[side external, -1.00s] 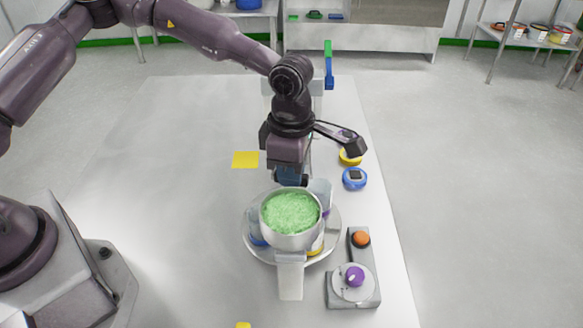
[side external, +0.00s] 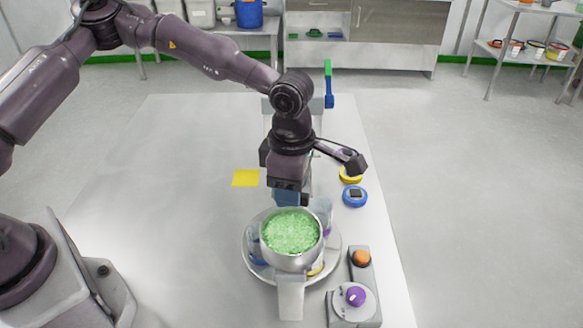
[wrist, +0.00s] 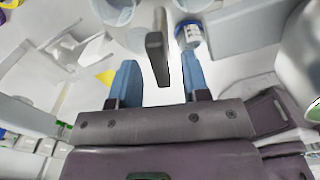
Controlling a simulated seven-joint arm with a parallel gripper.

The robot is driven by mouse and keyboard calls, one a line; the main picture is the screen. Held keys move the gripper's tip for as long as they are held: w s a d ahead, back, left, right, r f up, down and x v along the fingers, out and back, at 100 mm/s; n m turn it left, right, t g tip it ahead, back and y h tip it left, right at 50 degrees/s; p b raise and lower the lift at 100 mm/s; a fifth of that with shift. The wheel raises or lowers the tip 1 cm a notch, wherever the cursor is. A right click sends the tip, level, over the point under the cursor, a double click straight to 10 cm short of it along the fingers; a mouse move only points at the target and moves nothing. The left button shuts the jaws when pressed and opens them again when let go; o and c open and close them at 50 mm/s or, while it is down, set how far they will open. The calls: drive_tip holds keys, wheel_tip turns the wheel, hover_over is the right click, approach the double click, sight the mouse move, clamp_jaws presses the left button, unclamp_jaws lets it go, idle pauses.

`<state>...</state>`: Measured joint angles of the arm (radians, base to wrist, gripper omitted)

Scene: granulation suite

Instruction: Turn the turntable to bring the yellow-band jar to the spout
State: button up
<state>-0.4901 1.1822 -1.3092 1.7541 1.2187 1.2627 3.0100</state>
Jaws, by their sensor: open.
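The round grey turntable (side external: 249,247) stands under a metal bowl of green granules (side external: 291,232), which hides much of it. A yellow band (side external: 316,269) shows at the front right of the turntable, its jar mostly hidden by the bowl. A blue-band jar (side external: 256,250) is at the left and a purple-band jar (side external: 325,222) at the right rear. The spout is not seen. My gripper (wrist: 160,72) is open just behind the bowl. In the wrist view a dark peg (wrist: 157,48) reaches between its blue fingers, with visible gaps on both sides.
A control box with an orange button (side external: 361,258) and purple knob (side external: 355,296) stands right of the turntable. Blue (side external: 355,197) and yellow (side external: 350,175) round items lie near the table's right edge. A yellow square (side external: 246,178) lies left. The table's left side is clear.

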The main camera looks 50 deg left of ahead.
wheel_tip(320, 180, up, 13)
drive_tip(key=shift+f, duration=0.2)
idle(0.3)
